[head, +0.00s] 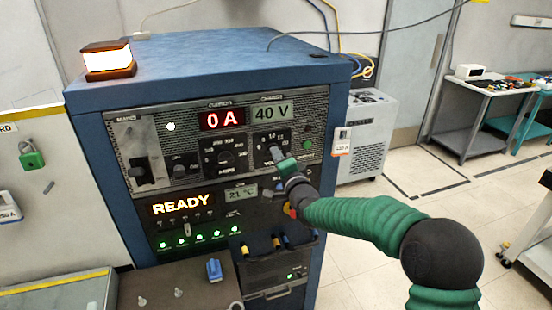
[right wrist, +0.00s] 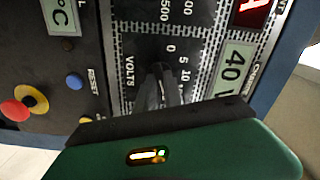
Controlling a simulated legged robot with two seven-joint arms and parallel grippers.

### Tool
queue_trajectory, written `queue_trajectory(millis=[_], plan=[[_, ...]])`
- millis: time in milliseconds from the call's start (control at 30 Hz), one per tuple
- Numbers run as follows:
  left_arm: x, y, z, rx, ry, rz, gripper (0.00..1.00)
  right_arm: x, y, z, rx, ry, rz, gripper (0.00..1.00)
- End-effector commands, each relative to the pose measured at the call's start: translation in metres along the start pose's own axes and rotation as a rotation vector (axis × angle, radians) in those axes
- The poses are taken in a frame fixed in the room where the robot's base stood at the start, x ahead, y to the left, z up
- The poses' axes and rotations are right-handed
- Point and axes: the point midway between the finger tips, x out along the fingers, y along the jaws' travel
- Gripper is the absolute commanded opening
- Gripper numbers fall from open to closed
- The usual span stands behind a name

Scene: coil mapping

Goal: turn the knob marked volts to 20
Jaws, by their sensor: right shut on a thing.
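The volts knob (right wrist: 158,72) sits on the panel beside the printed word VOLTS in the right wrist view. Numbers 0, 5 and 10 show along its scale; part of the scale is hidden. My right gripper (right wrist: 160,95) is shut on the knob; its dark fingers and green body cover much of it, so the pointer's setting is unclear. In the head view my right gripper (head: 279,157) is at the panel's right part, below the green display (head: 271,113), which reads 40 V. My left gripper is not in view.
The red display (head: 222,119) reads 0 A. The amps dial (head: 226,156) is left of my gripper. A blue button (right wrist: 74,81) and a red and yellow button (right wrist: 22,103) are close by. The READY display (head: 182,204) is lower left.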

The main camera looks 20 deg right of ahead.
Motion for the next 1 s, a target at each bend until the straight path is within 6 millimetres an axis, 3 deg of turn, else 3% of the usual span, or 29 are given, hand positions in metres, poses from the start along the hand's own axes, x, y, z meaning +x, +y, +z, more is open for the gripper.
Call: queue_trajectory(millis=[33,333,367,500,833,1000], plan=[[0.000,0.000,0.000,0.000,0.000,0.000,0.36,0.001,-0.004,-0.007,0.003,0.014,-0.009,0.00],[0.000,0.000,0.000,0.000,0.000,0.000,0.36,0.001,-0.003,-0.007,0.004,0.014,-0.008,0.00],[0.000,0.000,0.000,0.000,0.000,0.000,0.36,0.001,-0.003,-0.007,0.004,0.014,-0.008,0.14],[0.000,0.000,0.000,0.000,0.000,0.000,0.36,0.001,-0.002,-0.005,0.003,0.010,-0.005,0.33],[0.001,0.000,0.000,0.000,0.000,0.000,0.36,-0.002,0.000,-0.002,0.002,0.003,-0.001,0.34],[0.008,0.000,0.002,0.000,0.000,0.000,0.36,-0.027,0.002,-0.002,-0.001,0.004,0.000,0.34]])
